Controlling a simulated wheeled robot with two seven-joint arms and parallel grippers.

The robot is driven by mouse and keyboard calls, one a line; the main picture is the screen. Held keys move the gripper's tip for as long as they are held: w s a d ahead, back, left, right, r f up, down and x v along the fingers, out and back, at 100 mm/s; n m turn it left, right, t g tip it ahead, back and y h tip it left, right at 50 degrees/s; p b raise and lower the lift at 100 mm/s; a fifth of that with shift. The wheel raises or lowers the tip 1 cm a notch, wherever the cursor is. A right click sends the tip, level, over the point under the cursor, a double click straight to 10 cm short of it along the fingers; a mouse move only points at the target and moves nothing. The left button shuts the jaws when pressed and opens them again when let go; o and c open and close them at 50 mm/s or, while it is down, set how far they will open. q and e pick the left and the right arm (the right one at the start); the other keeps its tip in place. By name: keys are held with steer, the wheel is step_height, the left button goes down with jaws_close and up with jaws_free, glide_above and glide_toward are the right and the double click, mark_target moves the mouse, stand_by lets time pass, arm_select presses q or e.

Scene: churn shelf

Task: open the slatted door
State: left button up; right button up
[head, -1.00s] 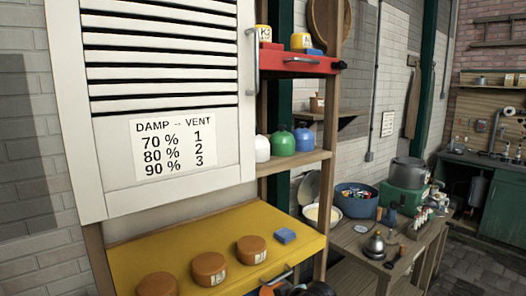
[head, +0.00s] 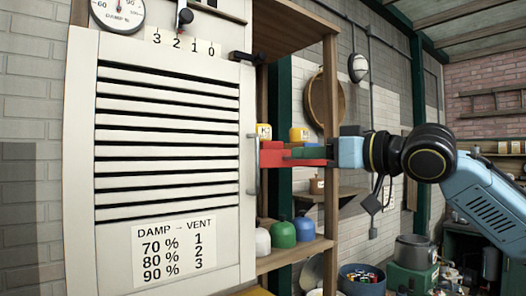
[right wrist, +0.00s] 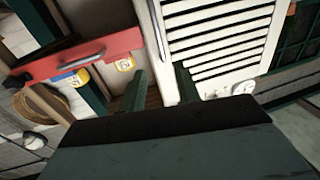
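The slatted door (head: 168,72) is white and shut, on the left of the head view. A sign on its lower part reads "DAMP → VENT". Its upright grey handle (head: 253,165) is on the right edge. The door also shows at the upper right of the right wrist view (right wrist: 218,42), with its handle (right wrist: 159,32) ahead of the fingers. My right gripper (head: 288,153) is right of the handle, in front of the shelf bay. In the right wrist view its two green fingers (right wrist: 160,84) are apart with nothing between them. My left gripper is not in view.
A red drawer front (head: 285,159) lies beside my right fingers, with yellow tins (head: 264,132) above it. Green (head: 282,235), blue and white containers stand on the shelf below. A dial (head: 118,12) and a 3-2-1-0 slider scale (head: 186,45) are above the door.

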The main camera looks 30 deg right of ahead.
steer(key=p+x, duration=0.5)
steer(key=x, duration=0.7)
steer(key=shift+w+f, duration=0.1)
steer(key=shift+w, duration=0.1)
steer(key=shift+c, duration=0.3)
jaws_close()
